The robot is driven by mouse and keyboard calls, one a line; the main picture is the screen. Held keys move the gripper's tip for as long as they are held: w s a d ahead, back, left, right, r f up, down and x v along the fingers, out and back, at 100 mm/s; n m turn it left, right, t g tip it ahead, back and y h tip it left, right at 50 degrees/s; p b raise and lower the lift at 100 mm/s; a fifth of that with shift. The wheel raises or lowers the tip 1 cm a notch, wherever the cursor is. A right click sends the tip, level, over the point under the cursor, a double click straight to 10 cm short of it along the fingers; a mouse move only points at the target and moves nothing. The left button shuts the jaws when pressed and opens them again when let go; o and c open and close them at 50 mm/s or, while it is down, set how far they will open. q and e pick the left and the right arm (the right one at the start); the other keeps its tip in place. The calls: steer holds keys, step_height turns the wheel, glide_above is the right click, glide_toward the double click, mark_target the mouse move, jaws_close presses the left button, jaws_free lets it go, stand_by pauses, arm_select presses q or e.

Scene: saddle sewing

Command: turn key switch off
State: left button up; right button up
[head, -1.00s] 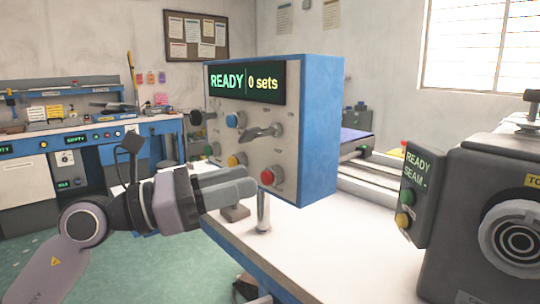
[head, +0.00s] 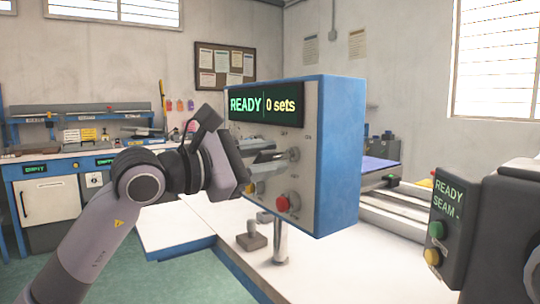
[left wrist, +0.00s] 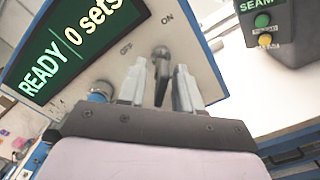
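The control box (head: 340,160) is blue with a grey front panel. Its display reads READY and 0 sets. The key switch (head: 285,155) is a grey lever on the panel, partly hidden by my gripper. In the left wrist view the key switch (left wrist: 162,62) sits below the OFF and ON labels, its handle pointing down between my fingers. My left gripper (head: 252,164) is at the panel. Its two fingers are apart, one on each side of the handle; I cannot tell whether either touches it. My right gripper is not in view.
A red button (head: 288,202) and a yellow button (head: 259,187) are low on the panel; a blue button (left wrist: 100,92) is beside my left finger. The box stands on a post over a white table (head: 210,225). A dark machine (head: 500,240) stands at the right.

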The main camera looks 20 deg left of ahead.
arm_select(q)
steer(key=shift+w+d, duration=0.3)
steer(key=shift+w, duration=0.05)
jaws_close()
